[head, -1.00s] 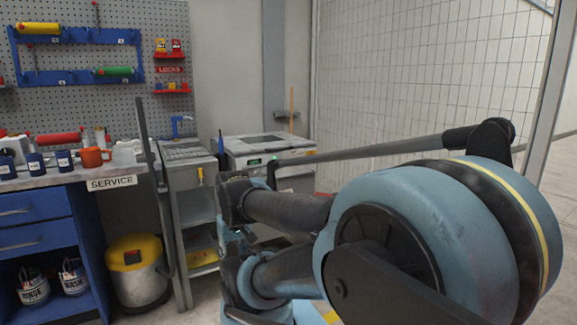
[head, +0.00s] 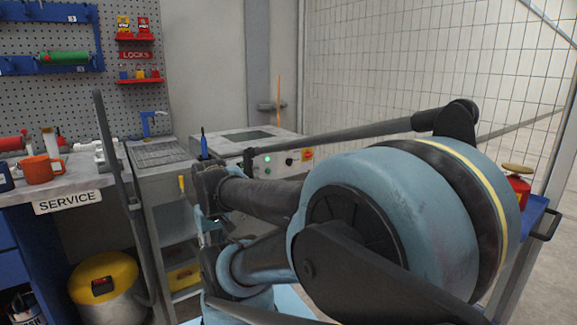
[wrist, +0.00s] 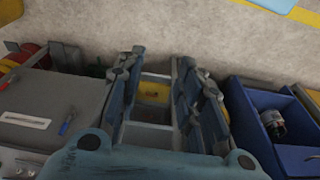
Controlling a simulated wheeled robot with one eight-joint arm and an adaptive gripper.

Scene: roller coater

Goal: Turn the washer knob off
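The washer (head: 240,143) is a pale grey machine with a lidded top, standing beyond my arm in the head view. Its front panel carries a lit green lamp, a small dark knob (head: 289,161) and a red-and-yellow switch (head: 307,155). The knob's exact setting is too small to read. My arm crosses in front of the washer's lower part and hides it. My gripper (wrist: 160,78) shows in the wrist view with its two fingers apart and nothing between them. It points down toward the floor and shelves, clear of the knob.
A grey sink stand (head: 158,154) is left of the washer, beside a service bench (head: 75,186) with an orange mug (head: 42,169). A yellow-lidded bin (head: 104,280) stands below. A blue trolley (head: 535,212) with a red can (head: 518,186) is at right. A mesh fence is behind.

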